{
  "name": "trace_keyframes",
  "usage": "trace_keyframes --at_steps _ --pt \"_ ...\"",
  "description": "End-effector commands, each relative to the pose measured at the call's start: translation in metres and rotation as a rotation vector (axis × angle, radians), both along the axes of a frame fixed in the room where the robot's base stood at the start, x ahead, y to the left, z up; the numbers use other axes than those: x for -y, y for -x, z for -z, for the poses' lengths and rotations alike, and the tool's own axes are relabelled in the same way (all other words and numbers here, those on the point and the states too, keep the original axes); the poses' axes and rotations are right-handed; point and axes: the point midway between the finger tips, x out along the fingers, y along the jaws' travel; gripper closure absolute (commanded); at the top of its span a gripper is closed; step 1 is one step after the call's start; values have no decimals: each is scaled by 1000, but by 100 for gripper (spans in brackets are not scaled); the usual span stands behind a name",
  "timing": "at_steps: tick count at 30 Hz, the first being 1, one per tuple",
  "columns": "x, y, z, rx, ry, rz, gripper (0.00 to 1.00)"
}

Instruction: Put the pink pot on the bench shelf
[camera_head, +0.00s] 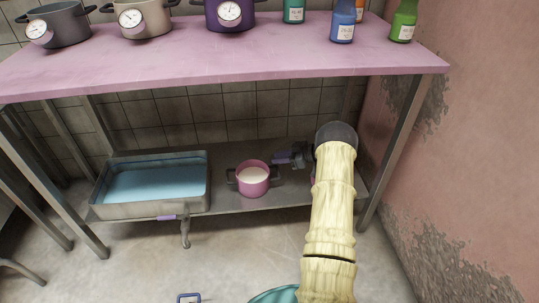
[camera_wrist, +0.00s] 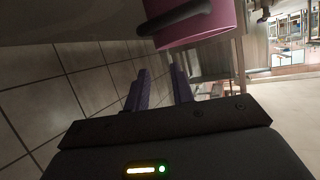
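The pink pot (camera_head: 253,187) stands upright on the grey lower shelf (camera_head: 228,202) of the bench, with dark side handles and a whitish content. In the wrist view the pink pot (camera_wrist: 205,27) shows at the top, with one dark handle jutting left. My gripper (camera_head: 280,160) is low under the benchtop, just behind and right of the pot. In the wrist view my gripper (camera_wrist: 160,72) has its two purple fingers apart with nothing between them. The fingertips appear close to the pot's handle but not around it.
A metal basin (camera_head: 200,187) of blue liquid stands left of the pot. The pink benchtop (camera_head: 225,57) overhead carries a grey pot (camera_head: 66,25), a beige pot (camera_head: 147,20), a purple pot (camera_head: 228,14) and several bottles. Bench legs (camera_head: 395,150) and a wall bound the right side.

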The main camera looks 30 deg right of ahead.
Motion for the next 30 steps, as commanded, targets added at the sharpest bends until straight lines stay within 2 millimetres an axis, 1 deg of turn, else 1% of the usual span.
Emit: trace_keyframes --at_steps 1,3,9,26,28,30 --pt "8 7 -8 -2 1 2 76" --pt "16 14 -12 0 0 1 76" --pt "32 27 -17 0 0 4 76" --pt "32 28 -16 0 0 3 76" --pt "31 26 -19 5 3 9 76" --pt "29 18 -26 15 15 29 76"
